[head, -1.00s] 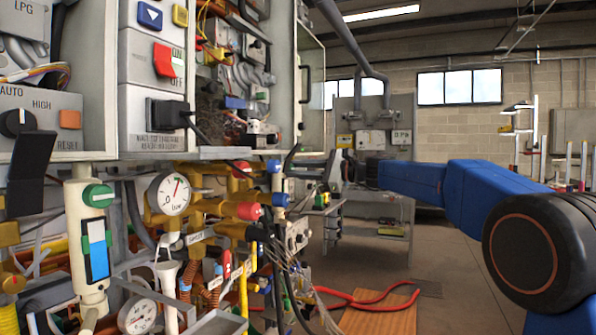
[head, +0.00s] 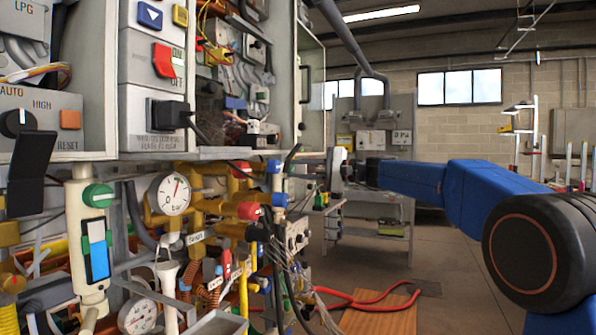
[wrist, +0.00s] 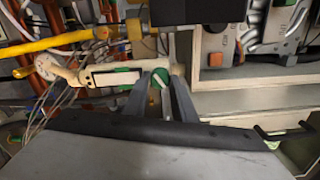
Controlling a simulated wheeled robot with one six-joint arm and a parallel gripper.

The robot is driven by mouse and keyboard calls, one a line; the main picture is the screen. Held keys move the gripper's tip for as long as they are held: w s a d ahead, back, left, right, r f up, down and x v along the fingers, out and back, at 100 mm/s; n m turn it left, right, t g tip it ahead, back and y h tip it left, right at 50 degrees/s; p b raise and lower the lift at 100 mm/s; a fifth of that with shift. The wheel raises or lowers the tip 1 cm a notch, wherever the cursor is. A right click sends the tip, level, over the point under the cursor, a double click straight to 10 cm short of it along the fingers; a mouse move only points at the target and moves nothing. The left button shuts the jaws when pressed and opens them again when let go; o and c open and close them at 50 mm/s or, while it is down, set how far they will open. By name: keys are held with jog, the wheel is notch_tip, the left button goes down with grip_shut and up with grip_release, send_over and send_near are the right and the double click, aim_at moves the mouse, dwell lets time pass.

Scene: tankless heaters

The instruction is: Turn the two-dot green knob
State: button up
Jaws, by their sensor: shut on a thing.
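In the wrist view a round green knob (wrist: 160,77) with a pale bar across it sits on a cream tube, just right of a sight window with green ends. My gripper (wrist: 158,84) is shut on this knob, one dark finger on each side. Any dots on it are too small to tell. In the head view the end of my arm is small and far off at the middle, and the held knob cannot be made out. Another green knob (head: 98,195) shows on a near cream tube (head: 86,230), well apart from my gripper.
In the wrist view a panel with an orange button (wrist: 216,60) stands right of the knob, and a yellow pipe (wrist: 70,40) runs at upper left. In the head view a pressure gauge (head: 174,192) and crowded pipes fill the left. The floor (head: 450,270) at right is open.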

jog(key=shift+f+n, duration=0.1)
jog(key=shift+n, duration=0.8)
jog(key=o, duration=1)
jog(key=shift+o, duration=0.2)
jog(key=shift+d, duration=0.2)
jog(key=v, duration=1.7)
jog(key=shift+s, duration=0.15)
